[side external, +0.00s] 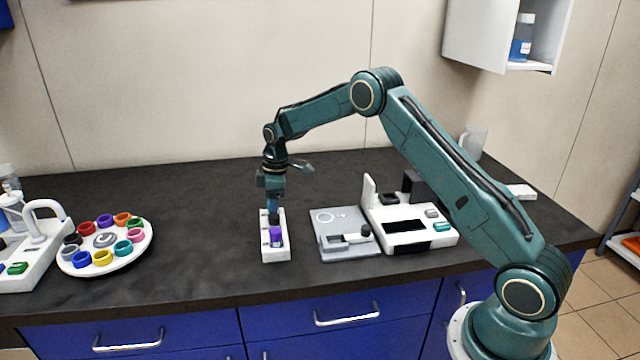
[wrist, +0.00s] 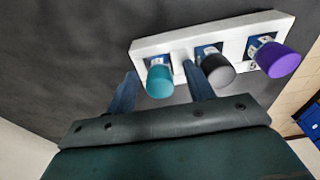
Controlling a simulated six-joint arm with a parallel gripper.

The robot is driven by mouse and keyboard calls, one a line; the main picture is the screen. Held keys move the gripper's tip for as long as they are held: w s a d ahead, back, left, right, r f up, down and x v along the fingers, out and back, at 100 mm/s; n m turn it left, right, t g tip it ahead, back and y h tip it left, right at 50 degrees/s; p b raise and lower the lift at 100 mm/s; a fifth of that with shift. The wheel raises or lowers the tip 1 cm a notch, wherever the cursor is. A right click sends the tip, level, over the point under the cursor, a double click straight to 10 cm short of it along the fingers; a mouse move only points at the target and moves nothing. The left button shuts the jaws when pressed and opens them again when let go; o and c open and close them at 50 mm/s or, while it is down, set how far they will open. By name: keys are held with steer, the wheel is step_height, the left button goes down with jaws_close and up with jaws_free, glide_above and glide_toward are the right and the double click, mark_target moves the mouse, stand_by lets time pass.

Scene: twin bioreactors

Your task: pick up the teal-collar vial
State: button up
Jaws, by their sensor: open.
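The teal-collar vial (wrist: 160,82) stands in the left end of a white rack (wrist: 178,42) in the wrist view. My gripper (wrist: 160,72) is open, with one finger to the left of the teal collar and the other in the gap between it and the black-collar vial (wrist: 216,70). No contact with the teal vial is clear. In the side view my gripper (side external: 272,204) points down over the far end of the rack (side external: 277,255), and the teal vial is hidden there.
A purple-collar vial (wrist: 278,59) stands at the rack's other end. The right finger is close beside the black collar. A round tray of coloured rings (side external: 104,262) is to the left; a grey plate (side external: 335,250) and a white device (side external: 408,238) are to the right.

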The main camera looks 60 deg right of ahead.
stand_by(0.4)
steer(key=c, duration=1)
steer(key=shift+r, duration=0.15)
steer(key=shift+r, duration=4.9)
